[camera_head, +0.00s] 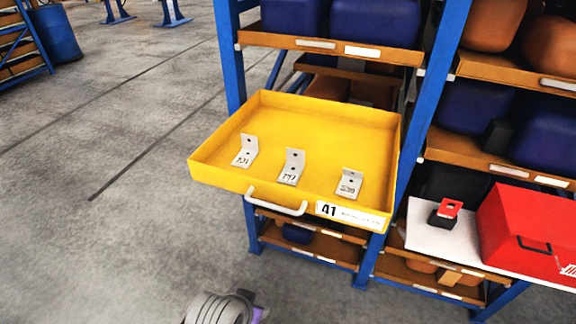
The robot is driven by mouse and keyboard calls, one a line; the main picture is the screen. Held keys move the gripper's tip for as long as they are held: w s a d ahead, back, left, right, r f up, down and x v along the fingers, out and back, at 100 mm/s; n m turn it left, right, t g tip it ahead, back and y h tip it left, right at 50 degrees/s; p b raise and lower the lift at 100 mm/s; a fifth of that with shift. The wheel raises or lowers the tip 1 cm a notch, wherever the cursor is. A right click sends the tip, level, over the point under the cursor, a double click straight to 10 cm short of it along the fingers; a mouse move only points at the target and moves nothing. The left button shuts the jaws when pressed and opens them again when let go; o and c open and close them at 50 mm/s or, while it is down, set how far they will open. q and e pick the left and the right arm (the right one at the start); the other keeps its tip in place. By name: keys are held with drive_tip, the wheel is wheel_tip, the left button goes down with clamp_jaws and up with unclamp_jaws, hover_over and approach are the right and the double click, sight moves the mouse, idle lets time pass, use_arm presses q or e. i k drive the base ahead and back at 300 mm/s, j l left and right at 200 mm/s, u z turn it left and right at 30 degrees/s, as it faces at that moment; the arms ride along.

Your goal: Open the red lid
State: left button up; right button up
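A red box (530,232) stands on a white surface at the right, cut off by the right edge of the view. Its top and front are red, with a black handle (534,244) on the front and white marking at the lower right. Its top looks closed; I cannot make out a seam between lid and body. Neither gripper's fingers show. A grey ribbed part of my own arm (218,309) shows at the bottom edge, well left of the box; I cannot tell which arm it is.
A yellow drawer (225,178) labelled 41 is pulled out from the blue rack, holding three metal brackets. A small red and black object (446,211) sits on the white surface (428,237) left of the box. Shelves hold blue and orange bins.

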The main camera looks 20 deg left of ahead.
sight(550, 220)
drive_tip(key=z, duration=1.45)
drive_tip(key=i+u, duration=0.2)
drive_tip(key=u, duration=0.15)
drive_tip(key=i+l+u, duration=0.15)
drive_tip(key=u, duration=0.2)
